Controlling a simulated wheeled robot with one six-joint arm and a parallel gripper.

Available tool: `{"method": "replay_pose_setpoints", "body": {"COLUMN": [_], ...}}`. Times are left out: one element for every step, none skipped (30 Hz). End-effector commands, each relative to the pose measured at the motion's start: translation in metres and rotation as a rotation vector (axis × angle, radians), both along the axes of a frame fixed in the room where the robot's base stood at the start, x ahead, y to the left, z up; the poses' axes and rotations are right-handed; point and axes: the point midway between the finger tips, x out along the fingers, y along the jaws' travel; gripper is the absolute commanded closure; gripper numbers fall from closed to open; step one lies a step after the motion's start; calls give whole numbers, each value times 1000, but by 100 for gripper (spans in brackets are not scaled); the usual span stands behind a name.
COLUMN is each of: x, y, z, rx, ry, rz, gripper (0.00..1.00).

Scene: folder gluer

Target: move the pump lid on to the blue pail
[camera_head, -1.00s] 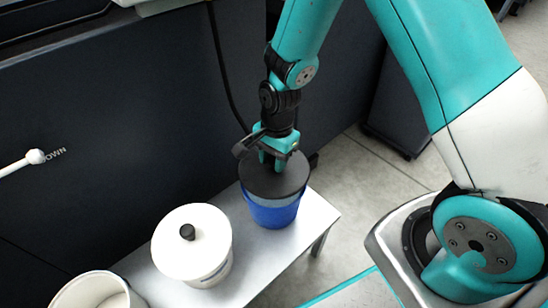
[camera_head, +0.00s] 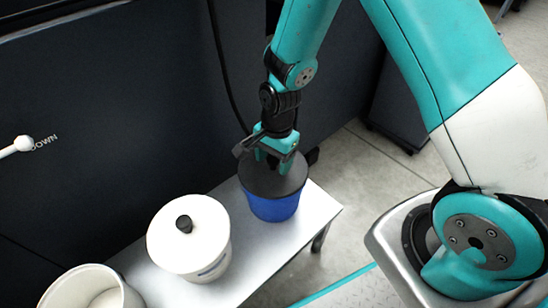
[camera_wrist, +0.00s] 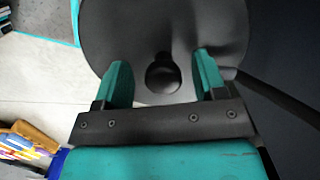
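The pump lid (camera_head: 268,181) is a dark grey disc with a black knob. It lies on top of the blue pail (camera_head: 272,207), near the far right end of the bench, and looks level and seated. My gripper (camera_head: 272,166) is right above the lid with its fingers pointing down. In the wrist view the lid (camera_wrist: 140,28) and its round knob (camera_wrist: 163,75) show between the two fingers. The fingers are spread, with clear gaps on both sides of the knob. The inside of the pail is hidden by the lid.
A white tub (camera_head: 210,268) with a white black-knobbed lid (camera_head: 188,232) stands to the left on the metal bench (camera_head: 310,210). An open white tub (camera_head: 90,290) is farther left. A dark machine wall (camera_head: 110,130) rises behind.

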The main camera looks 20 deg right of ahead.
Motion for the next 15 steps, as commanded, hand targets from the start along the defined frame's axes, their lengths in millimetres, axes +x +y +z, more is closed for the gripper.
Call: {"method": "replay_pose_setpoints", "body": {"x": [0, 0, 0, 0, 1, 1, 1, 2, 2, 2, 3, 4, 4, 4, 5], "y": [0, 0, 0, 0, 0, -1, -1, -2, -2, -3, -4, -5, -6, -7, -8], "z": [0, 0, 1, 2, 5, 9, 13, 18, 26, 33, 40, 50, 58, 66, 77], "rx": [0, 0, 0, 0, 0, 0, 1, 0, 1, 1, 1, 1, 1, 1, 2], "ry": [0, 0, 0, -1, -1, -1, -2, -2, -3, -4, -4, -4, -5, -4, -5], "rz": [0, 0, 0, 0, 0, 0, 0, 0, 0, 0, 0, -1, -2, -1, -1], "gripper": [35, 35, 35, 35, 35, 35, 35, 35, 35, 35, 35, 35, 35, 35, 35]}}
